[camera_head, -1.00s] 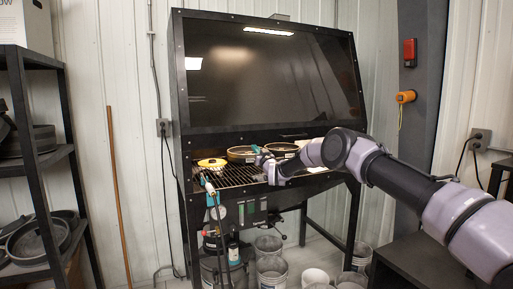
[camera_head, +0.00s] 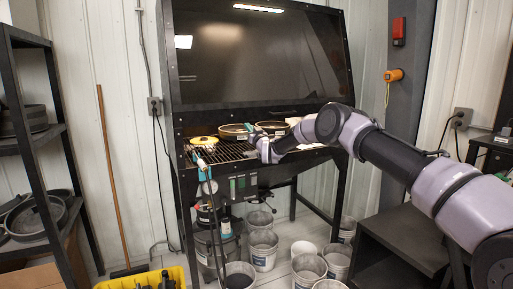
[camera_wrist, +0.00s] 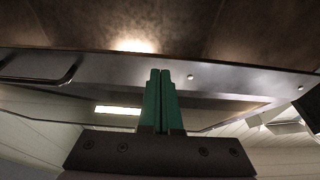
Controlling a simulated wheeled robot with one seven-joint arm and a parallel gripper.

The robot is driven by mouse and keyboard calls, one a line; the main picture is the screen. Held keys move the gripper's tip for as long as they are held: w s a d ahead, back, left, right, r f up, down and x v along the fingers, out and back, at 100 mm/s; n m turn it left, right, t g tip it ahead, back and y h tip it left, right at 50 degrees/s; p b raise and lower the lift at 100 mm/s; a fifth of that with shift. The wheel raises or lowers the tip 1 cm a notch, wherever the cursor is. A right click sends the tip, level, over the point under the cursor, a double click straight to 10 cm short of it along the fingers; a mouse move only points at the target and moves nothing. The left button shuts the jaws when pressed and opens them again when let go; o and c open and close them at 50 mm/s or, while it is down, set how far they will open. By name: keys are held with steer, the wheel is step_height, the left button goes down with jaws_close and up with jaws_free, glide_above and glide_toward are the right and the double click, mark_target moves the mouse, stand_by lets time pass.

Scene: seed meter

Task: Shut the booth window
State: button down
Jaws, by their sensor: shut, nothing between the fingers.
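The booth (camera_head: 174,130) has a large dark window pane (camera_head: 260,60) in a black frame, tilted at its front. Under the pane's lower edge there is an open gap above a wire grate (camera_head: 215,152). My gripper (camera_head: 251,134) is at this gap, just below the pane, in front of the pans. In the wrist view its teal fingers (camera_wrist: 159,98) are shut together and empty. They point toward a grey metal strip (camera_wrist: 215,77) beneath a brownish dark surface. A bar handle (camera_wrist: 45,78) is at the left of that strip. I cannot tell whether the fingers touch the strip.
Round pans (camera_head: 234,131) and a yellow item (camera_head: 203,141) sit on the grate. Several buckets (camera_head: 262,250) stand below and beside the booth. A black shelf (camera_head: 30,140) is at left, a yellow crate (camera_head: 178,272) at front. A dark stand (camera_head: 405,240) is at right.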

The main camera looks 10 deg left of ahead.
steer(key=s+d+f, duration=0.4)
steer(key=f, duration=0.2)
steer(key=s+d+r+m+g+h, duration=0.1)
steer(key=d+r+h, duration=0.1)
steer(key=d+r, duration=0.5)
steer(key=d+r+m+g+h, duration=0.1)
steer(key=d+r, duration=0.3)
steer(key=r, duration=0.5)
steer(key=s+d+r+m+g+h, duration=0.1)
steer(key=s+d+r+h, duration=0.1)
steer(key=s+d+r, duration=0.55)
steer(key=s+d+r+m+g+h, duration=0.1)
steer(key=s+d+r+h, duration=0.25)
steer(key=d, duration=0.65)
steer(key=s+d+r+m+g+h, duration=0.1)
steer(key=s+d+r+m+g, duration=0.15)
steer(key=s+d, duration=0.85)
steer(key=s+d+f+m+g, duration=0.1)
steer(key=s+d+f, duration=0.1)
steer(key=s, duration=0.8)
steer(key=s+d+f+m+g, duration=0.1)
steer(key=s+d+f+m, duration=0.1)
steer(key=s, duration=0.8)
steer(key=s+d+f+m+g, duration=0.1)
steer(key=s+d+f+m, duration=0.1)
steer(key=s, duration=0.8)
steer(key=shift+s+d+f+h, duration=0.3)
steer(key=shift+d+f+h, duration=0.15)
steer(key=shift+d+f, duration=0.25)
steer(key=shift+r, duration=0.1)
